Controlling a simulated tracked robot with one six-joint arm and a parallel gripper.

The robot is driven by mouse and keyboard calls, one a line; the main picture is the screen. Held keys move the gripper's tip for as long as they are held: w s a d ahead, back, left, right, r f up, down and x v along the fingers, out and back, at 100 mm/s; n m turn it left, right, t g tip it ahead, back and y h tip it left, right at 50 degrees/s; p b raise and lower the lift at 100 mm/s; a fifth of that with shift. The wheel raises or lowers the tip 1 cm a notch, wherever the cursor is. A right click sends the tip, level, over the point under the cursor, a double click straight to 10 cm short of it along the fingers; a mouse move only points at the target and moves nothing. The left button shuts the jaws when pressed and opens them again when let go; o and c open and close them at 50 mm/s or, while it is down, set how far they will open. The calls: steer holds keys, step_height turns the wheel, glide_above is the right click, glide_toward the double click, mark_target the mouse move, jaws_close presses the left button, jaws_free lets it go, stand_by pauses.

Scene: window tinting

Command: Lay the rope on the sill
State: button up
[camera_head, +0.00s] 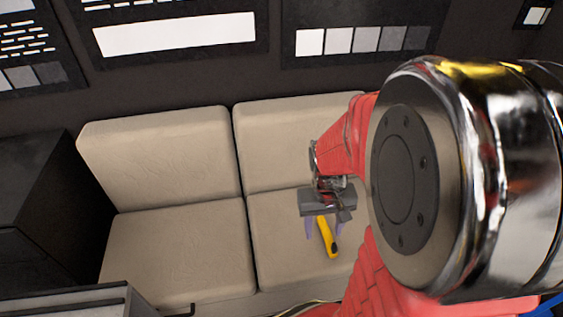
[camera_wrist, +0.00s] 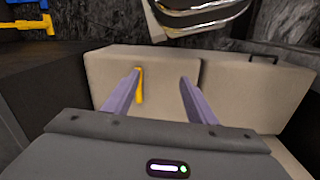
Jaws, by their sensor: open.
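My gripper (camera_head: 323,231) is open, its two purple fingers pointing down over the right seat of a beige sofa (camera_head: 185,250). The fingers also show in the wrist view (camera_wrist: 160,78), spread apart with nothing held between them. A yellow tool with a dark end (camera_head: 327,238) appears on or just above the seat by the fingers. In the wrist view the yellow tool (camera_wrist: 139,86) shows beside the left finger; whether they touch I cannot tell. I cannot make out a rope or a sill for sure in either view.
Dark wall panels with white and grey sample squares (camera_head: 352,40) hang behind the sofa. A black cabinet (camera_head: 35,180) stands at the left. Yellow and blue tools (camera_wrist: 30,22) show at the wrist view's top left. The left seat is clear.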

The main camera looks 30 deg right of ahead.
steer(key=s+d+f, duration=0.1)
steer(key=d+f, duration=0.4)
steer(key=f, duration=0.4)
steer(key=s+d+f, duration=0.2)
steer(key=d+f, duration=0.3)
steer(key=f, duration=0.3)
steer(key=n+t+h, duration=0.1)
steer(key=t+h, duration=0.1)
steer(key=t, duration=0.7)
glide_toward(329, 234)
steer(key=d+v, duration=0.1)
steer(key=v, duration=0.2)
steer(key=shift+w+a+r, duration=0.1)
steer(key=shift+a+r, duration=0.05)
steer(key=shift+a, duration=0.4)
steer(key=shift+x, duration=4.3)
